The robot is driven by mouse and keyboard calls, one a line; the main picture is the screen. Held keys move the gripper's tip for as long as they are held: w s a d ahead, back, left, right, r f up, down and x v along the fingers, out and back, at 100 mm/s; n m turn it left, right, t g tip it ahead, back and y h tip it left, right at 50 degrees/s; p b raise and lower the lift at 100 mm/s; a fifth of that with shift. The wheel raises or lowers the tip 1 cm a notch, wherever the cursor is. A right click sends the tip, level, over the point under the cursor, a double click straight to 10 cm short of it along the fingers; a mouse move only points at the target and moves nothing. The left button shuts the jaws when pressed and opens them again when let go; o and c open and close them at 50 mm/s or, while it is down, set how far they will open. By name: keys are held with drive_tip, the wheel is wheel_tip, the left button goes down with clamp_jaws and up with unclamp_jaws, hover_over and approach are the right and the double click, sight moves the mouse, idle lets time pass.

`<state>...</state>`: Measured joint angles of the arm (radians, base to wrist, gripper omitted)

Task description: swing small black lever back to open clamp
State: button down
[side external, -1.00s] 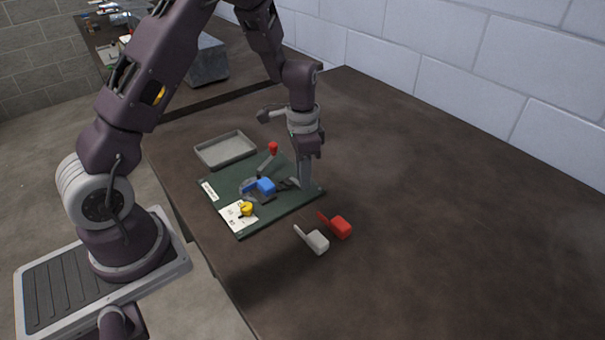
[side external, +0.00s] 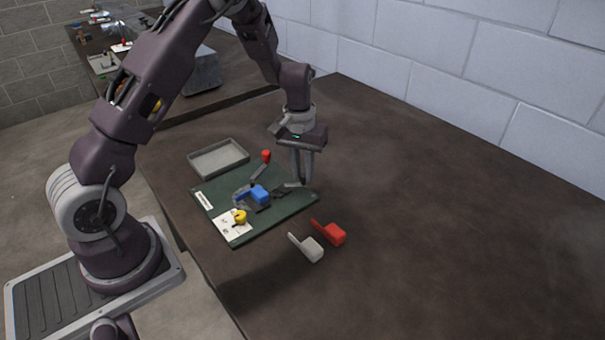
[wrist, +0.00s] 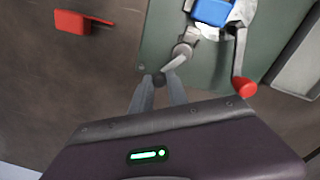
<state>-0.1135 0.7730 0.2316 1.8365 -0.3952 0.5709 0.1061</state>
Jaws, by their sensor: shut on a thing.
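The small lever, a pale arm with a black knob (wrist: 159,79) at its end, reaches from the clamp (wrist: 184,46) on the green board. My gripper (wrist: 160,88) points down, its two fingers close together on either side of the black knob and shut on it. In the side external view my gripper (side external: 298,184) is low at the board's right edge, where the fingers partly hide the lever. A blue block (side external: 259,193) sits in the middle of the green board (side external: 215,193); it also shows in the wrist view (wrist: 212,12).
A longer lever with a red handle (side external: 266,156) rises behind the blue block. A yellow knob (side external: 239,216) sits near the board's front. A grey tray (side external: 218,157) lies behind the board. White (side external: 311,250) and red (side external: 333,234) handled pieces lie in front. The table to the right is clear.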

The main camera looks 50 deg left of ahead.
drive_tip(key=n, duration=0.1)
drive_tip(key=a+n, duration=0.1)
drive_tip(key=n, duration=0.1)
drive_tip(key=shift+w+a+n, duration=0.2)
drive_tip(key=shift+w+n, duration=0.1)
drive_tip(key=shift+w, duration=0.05)
drive_tip(key=shift+w+a+n, duration=0.1)
drive_tip(key=shift+a+n, duration=0.25)
drive_tip(key=shift+n, duration=0.45)
drive_tip(key=shift+a+n, duration=0.35)
drive_tip(key=shift+n, duration=0.45)
drive_tip(key=shift+a, duration=0.1)
drive_tip(key=c, duration=1.3)
unclamp_jaws()
wheel_tip(320, 180, up, 7)
drive_tip(key=shift+s, duration=0.2)
drive_tip(key=shift+r, duration=0.15)
